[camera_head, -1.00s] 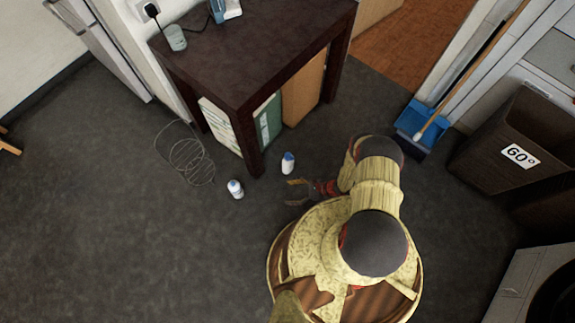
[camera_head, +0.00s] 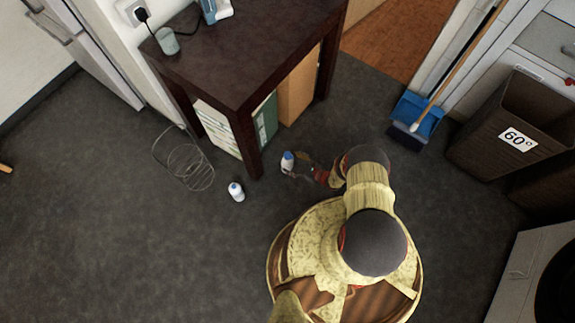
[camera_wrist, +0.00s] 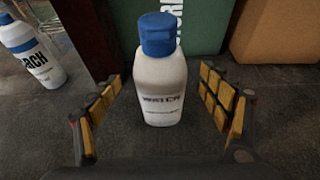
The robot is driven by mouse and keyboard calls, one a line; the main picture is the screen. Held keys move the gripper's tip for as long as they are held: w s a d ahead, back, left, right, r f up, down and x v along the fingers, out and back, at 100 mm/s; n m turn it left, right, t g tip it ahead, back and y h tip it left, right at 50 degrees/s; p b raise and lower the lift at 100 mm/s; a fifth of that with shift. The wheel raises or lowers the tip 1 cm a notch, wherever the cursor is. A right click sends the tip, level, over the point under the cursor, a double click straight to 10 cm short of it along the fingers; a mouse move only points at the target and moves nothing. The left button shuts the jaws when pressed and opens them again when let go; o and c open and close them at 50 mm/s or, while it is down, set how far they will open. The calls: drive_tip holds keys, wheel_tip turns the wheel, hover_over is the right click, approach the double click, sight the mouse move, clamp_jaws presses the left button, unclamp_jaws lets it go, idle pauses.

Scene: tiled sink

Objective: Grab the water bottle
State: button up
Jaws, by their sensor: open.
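The water bottle (camera_wrist: 161,85) is white with a blue cap and the word "WATER" on its front. It stands upright on the dark floor, and shows in the head view (camera_head: 287,162) near the table leg. My gripper (camera_wrist: 165,110) is open, with one yellow-padded finger on each side of the bottle's lower body. Gaps show between both fingers and the bottle. In the head view my gripper (camera_head: 297,168) is at the bottle, low near the floor.
A second white bottle (camera_wrist: 32,50), lettered "ACH", stands to the left, also in the head view (camera_head: 236,191). A dark table (camera_head: 250,50) with its leg (camera_head: 252,158) stands close behind. Box-like items (camera_head: 297,88) are under it. A wire rack (camera_head: 185,163) lies left.

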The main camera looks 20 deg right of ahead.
drive_tip(key=shift+b+x, duration=0.6)
drive_tip(key=shift+x, duration=1.3)
drive_tip(key=shift+f, duration=0.1)
drive_tip(key=shift+c, duration=0.9)
clamp_jaws()
